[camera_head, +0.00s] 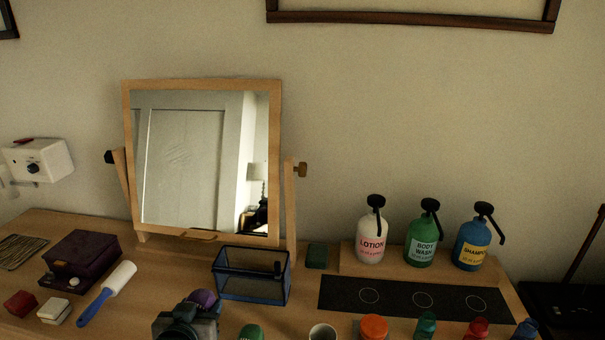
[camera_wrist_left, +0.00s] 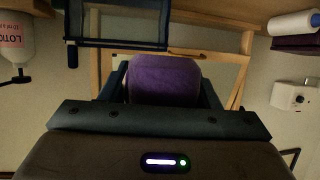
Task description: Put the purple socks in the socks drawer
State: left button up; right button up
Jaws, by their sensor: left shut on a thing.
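The purple socks (camera_head: 203,298) show as a rounded purple bundle at the bottom of the head view. My left gripper (camera_head: 190,312) is shut on them, in front of the dresser top. In the left wrist view the purple socks (camera_wrist_left: 165,80) sit between the two dark fingers of my left gripper (camera_wrist_left: 163,88). No drawer shows in either view, so the socks drawer is out of sight. My right gripper is not in view.
The wooden dresser top (camera_head: 325,262) carries a tilting mirror (camera_head: 185,165), a blue mesh bin (camera_head: 250,285), a lint roller (camera_head: 105,293), a purple box (camera_head: 80,260), three pump bottles (camera_head: 422,240) and a black mat (camera_head: 395,296). Several caps and a white cup (camera_head: 322,332) line the front.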

pick_arm(q)
jog(key=shift+w+d+r, duration=0.55)
jog(key=shift+d+r, duration=0.15)
jog(key=shift+r, duration=0.05)
jog(key=shift+f, duration=0.1)
jog(key=s+a+f, duration=0.5)
jog(key=s, duration=0.2)
jog(key=s+a+f, duration=0.4)
jog(key=s, duration=0.3)
jog(key=shift+s+a+f+p, duration=0.15)
jog(key=shift+a+f+p, duration=0.2)
jog(key=shift+f+p, duration=0.1)
